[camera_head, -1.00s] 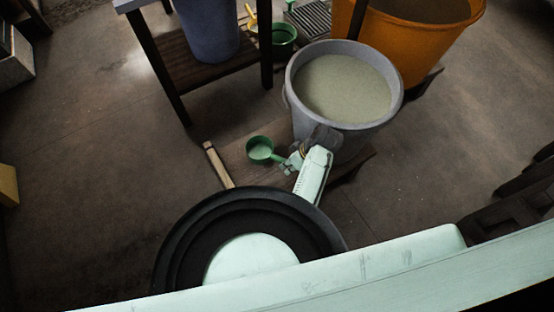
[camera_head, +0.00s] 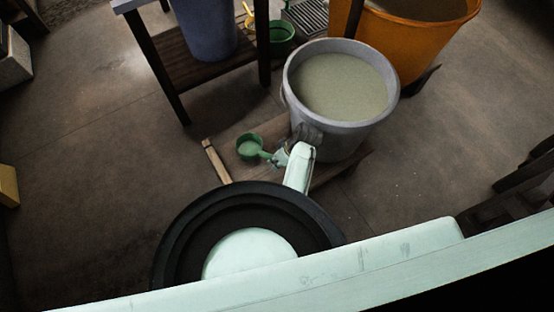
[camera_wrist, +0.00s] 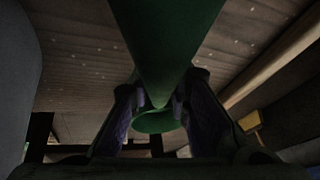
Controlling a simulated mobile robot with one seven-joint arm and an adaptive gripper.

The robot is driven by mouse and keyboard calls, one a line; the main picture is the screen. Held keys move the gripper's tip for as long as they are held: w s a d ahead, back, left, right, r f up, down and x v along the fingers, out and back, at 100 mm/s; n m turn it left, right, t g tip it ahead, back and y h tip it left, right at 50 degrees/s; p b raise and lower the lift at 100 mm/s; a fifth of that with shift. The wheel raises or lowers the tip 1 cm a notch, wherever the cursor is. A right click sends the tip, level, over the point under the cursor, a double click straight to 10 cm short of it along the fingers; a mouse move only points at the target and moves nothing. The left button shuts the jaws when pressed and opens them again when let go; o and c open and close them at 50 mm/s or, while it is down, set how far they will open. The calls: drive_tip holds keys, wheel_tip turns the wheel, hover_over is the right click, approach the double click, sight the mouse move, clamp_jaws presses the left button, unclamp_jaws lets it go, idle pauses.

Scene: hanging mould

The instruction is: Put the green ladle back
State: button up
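The green ladle (camera_head: 249,147) is in the head view, just left of the big grey bucket (camera_head: 290,93) and above a low wooden board. My gripper (camera_head: 281,157) is at the right end of its handle. In the wrist view the green handle (camera_wrist: 168,45) runs between the two fingers of my gripper (camera_wrist: 158,110), which are closed against it on both sides. The grey bucket is full of a pale greenish liquid (camera_head: 343,85).
A low wooden platform (camera_head: 222,165) lies under the ladle and bucket. A wooden stand (camera_head: 180,68) with a blue-grey bucket (camera_head: 207,30) is behind left. A green bowl (camera_head: 281,37), a yellow-handled tool and an orange tub (camera_head: 415,40) are behind. Floor is open at left and right.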

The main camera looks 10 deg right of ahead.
drive_tip(key=o, duration=0.4)
drive_tip(key=shift+r, duration=0.15)
drive_tip(key=v, duration=1.2)
drive_tip(key=shift+a, duration=0.1)
